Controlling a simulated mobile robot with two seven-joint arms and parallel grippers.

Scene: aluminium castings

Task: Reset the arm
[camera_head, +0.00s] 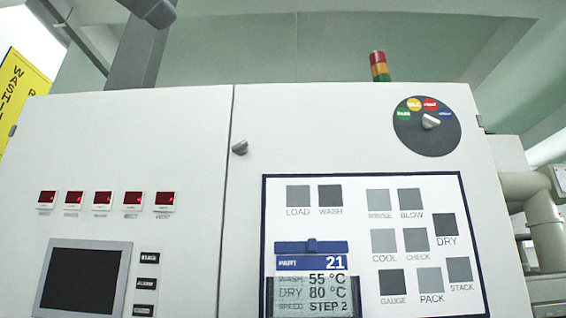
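Neither of my grippers can be made out in the head view. A grey rounded part (152,10) shows at the top left edge, cut off by the frame. I cannot tell whether it belongs to an arm of mine. No gripper fingers and no held object show.
A white machine cabinet (130,130) fills the view. It has a rotary dial (428,127), a panel of grey labelled squares (411,239), a card display (312,283), a dark screen (80,280) and red indicators (104,200). A signal lamp (379,66) stands on top; pipes (540,210) run at right.

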